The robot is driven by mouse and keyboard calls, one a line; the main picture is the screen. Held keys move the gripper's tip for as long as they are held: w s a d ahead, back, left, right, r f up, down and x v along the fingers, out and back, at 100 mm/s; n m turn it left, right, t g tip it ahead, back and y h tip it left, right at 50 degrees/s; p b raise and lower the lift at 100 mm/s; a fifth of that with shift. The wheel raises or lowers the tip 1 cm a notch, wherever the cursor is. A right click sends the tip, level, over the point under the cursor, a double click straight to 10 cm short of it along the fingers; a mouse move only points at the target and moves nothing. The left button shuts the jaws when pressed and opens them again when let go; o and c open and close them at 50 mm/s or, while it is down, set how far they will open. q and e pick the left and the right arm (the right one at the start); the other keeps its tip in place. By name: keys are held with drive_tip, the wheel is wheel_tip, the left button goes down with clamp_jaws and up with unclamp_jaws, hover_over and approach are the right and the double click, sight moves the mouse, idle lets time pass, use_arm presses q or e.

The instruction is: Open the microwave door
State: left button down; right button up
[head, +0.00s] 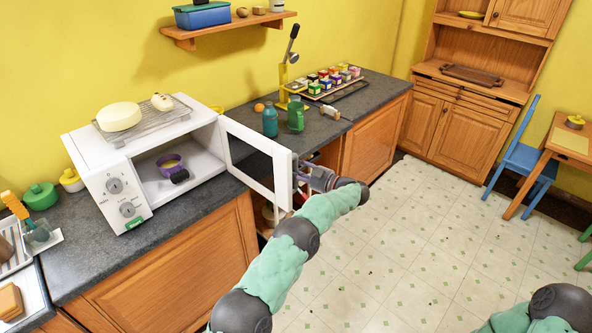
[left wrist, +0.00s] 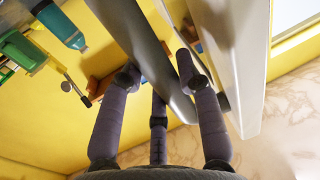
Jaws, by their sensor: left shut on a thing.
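The white microwave (head: 115,185) stands on the left counter. Its door (head: 258,158) is swung wide open, out over the counter's front edge, and the cavity shows. My left gripper (head: 304,176) is at the door's free edge. In the left wrist view, the fingers of the left gripper (left wrist: 158,75) are closed around the long grey door handle (left wrist: 150,55), with the white door panel (left wrist: 238,70) to its right. A purple bowl (head: 170,164) with yellow contents sits inside the microwave. My right gripper is out of view; only part of that arm shows at bottom right.
A wire rack with a cheese wheel (head: 118,116) lies on top of the microwave. A lower cabinet near the door is open. The floor (head: 410,240) is clear.

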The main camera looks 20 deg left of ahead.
use_arm(q)
drive_tip(key=shift+a, duration=0.15)
drive_tip(key=c, duration=1.1)
unclamp_jaws()
drive_tip(key=shift+a, duration=0.15)
drive_tip(key=d, duration=0.4)
drive_tip(key=s+d, duration=0.1)
drive_tip(key=d, duration=0.3)
drive_tip(key=s+d, duration=0.1)
drive_tip(key=d, duration=0.3)
drive_tip(key=shift+s, duration=0.1)
